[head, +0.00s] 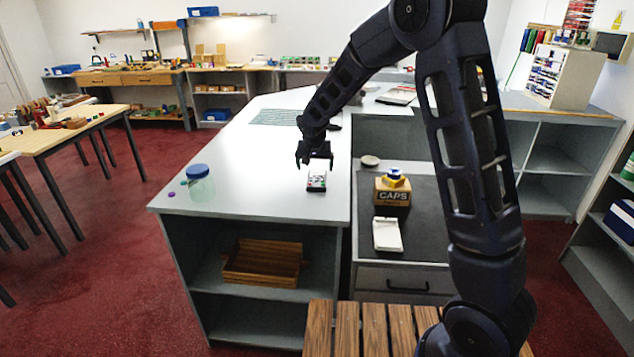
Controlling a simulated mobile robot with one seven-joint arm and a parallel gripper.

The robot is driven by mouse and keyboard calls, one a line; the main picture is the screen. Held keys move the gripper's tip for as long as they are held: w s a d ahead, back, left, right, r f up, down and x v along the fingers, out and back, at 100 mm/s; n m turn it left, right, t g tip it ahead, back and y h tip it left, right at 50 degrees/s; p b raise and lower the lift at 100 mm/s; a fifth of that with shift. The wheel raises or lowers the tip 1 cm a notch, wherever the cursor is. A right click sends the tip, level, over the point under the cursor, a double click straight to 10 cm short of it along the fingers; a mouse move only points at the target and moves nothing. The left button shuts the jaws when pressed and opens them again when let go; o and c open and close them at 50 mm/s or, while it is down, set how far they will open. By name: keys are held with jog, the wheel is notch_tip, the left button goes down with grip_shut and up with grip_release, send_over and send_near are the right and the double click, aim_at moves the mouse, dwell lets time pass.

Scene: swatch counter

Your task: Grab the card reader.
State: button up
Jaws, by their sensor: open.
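The card reader (316,181) is a small dark handheld device with a pale top and coloured keys. It lies on the white counter (250,185) near its right edge, in the middle of the head view. My gripper (314,162) is open and points down just above and behind the card reader's far end. The fingers overlap that end in the picture, so I cannot tell whether they touch it. No object shows between the fingers.
A jar with a blue lid (200,183) stands at the counter's front left, with small coloured discs beside it. To the right, a lower dark surface holds a CAPS box (392,190) and a white tray (387,235). A wooden crate (262,263) sits on the shelf below.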

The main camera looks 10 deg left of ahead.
aim_at(317, 177)
jog(key=shift+d+x, duration=0.15)
jog(key=shift+x, duration=1.25)
jog(key=shift+d+x, duration=0.15)
jog(key=shift+x, duration=1.25)
jog(key=shift+s, duration=0.15)
jog(key=c, duration=1.3)
